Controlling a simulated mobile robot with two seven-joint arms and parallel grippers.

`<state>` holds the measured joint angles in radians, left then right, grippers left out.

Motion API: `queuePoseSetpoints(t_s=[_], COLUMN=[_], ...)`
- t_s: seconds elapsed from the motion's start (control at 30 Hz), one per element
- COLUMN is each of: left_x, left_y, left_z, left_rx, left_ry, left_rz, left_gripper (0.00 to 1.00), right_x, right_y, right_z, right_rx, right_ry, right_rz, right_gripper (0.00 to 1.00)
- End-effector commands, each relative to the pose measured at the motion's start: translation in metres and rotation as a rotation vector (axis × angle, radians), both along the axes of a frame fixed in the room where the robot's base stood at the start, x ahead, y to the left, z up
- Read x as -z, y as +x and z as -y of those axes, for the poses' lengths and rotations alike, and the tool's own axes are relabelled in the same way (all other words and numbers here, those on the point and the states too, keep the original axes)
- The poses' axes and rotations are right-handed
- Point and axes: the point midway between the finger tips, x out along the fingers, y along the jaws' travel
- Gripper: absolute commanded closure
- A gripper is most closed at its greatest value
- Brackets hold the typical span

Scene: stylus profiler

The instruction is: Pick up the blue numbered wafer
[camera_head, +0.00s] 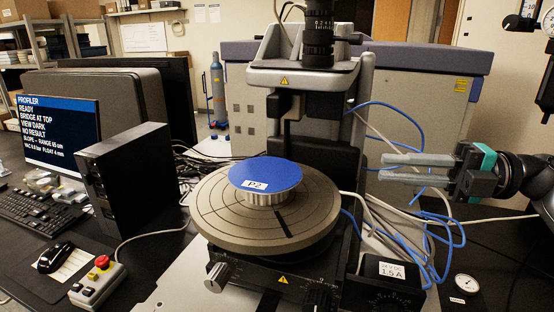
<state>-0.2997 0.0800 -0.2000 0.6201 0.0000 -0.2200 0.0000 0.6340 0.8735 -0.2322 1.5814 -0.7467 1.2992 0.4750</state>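The blue wafer (268,172) is a flat disc with a white label reading "P2". It lies level on a short silver ribbed post (266,198) above the round grey stage (219,217) of the profiler. Its rim overhangs the post. My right gripper (384,167) is to the right of the wafer, apart from it, with its two grey fingers pointing left. The fingers are spread one above the other with an empty gap between them. My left gripper is not in the view.
The profiler's bridge and black lens column (318,35) stand behind and above the stage. Blue and white cables (425,240) hang below my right gripper. A black box (128,190), a control box with a red button (98,282) and a monitor (60,125) are at left.

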Motion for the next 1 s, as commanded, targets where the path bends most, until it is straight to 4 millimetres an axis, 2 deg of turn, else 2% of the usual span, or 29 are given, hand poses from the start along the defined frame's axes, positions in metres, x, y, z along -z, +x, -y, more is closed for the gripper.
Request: queuePoseSetpoints(t_s=[0.4,0.67,1.0], left_x=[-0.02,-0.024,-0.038], left_y=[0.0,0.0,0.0], left_z=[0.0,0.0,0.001], left_rx=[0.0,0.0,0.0], left_ry=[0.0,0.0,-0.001], left_rz=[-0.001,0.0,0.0], left_gripper=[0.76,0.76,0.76], right_x=[-0.003,-0.002,-0.006], right_y=[0.01,0.012,0.016], right_z=[-0.08,-0.099,-0.144], right_rx=[-0.003,-0.002,-0.002], right_ry=[0.004,0.003,0.003], right_rz=[0.001,0.001,0.001], right_gripper=[0.81,0.81,0.81])
